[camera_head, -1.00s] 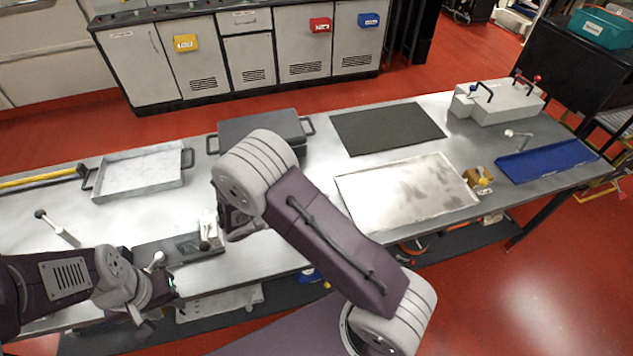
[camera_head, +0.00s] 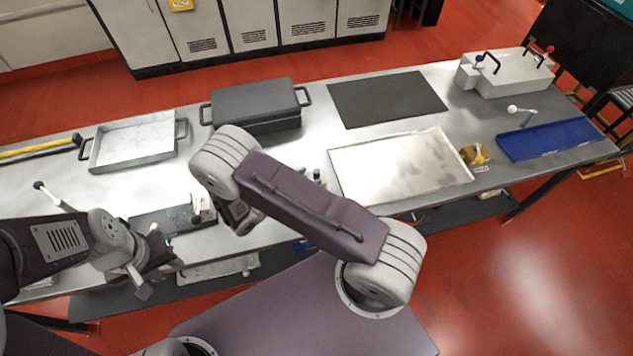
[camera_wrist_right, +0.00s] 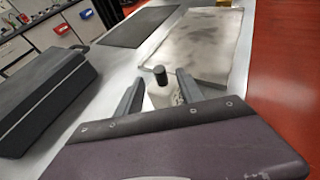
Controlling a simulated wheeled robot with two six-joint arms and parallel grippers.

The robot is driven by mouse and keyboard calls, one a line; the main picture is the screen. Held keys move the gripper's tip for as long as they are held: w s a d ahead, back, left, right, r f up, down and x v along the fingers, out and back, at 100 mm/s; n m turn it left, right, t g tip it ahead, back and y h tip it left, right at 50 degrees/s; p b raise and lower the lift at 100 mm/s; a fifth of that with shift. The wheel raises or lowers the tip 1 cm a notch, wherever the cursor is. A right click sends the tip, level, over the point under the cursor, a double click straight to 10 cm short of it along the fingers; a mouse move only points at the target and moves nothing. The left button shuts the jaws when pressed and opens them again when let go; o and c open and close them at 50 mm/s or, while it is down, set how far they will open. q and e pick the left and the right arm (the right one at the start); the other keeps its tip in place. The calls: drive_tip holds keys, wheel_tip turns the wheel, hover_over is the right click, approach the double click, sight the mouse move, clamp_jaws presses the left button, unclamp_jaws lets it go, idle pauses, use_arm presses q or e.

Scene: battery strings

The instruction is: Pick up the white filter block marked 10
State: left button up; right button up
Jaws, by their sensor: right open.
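A small white block (camera_wrist_right: 163,94) with a dark round knob on top stands on the bench in the right wrist view. It is between and just beyond the fingertips of my right gripper (camera_wrist_right: 158,88), which is open and empty. No number is readable on it. In the head view a white piece with a dark knob (camera_head: 315,176) shows just behind my right arm link, which hides its lower part and my right gripper. Another white block (camera_head: 203,208) with a dark knob stands at the right end of a dark plate. My left gripper (camera_head: 158,272) is at the front bench edge; its fingers are unclear.
A dark lidded box (camera_head: 255,103) stands behind my right arm. A pale stained tray (camera_head: 400,165) lies to the right, with a black mat (camera_head: 388,97) behind it. A shallow grey tray (camera_head: 135,142) is at the left. Bare bench lies between these.

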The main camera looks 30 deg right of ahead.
sight(317, 171)
drive_tip(key=p+x, duration=0.1)
drive_tip(key=x, duration=0.4)
drive_tip(key=shift+r, duration=0.1)
drive_tip(key=shift+a+r, duration=0.1)
drive_tip(key=shift+a, duration=0.05)
drive_tip(key=c, duration=1)
idle(0.4)
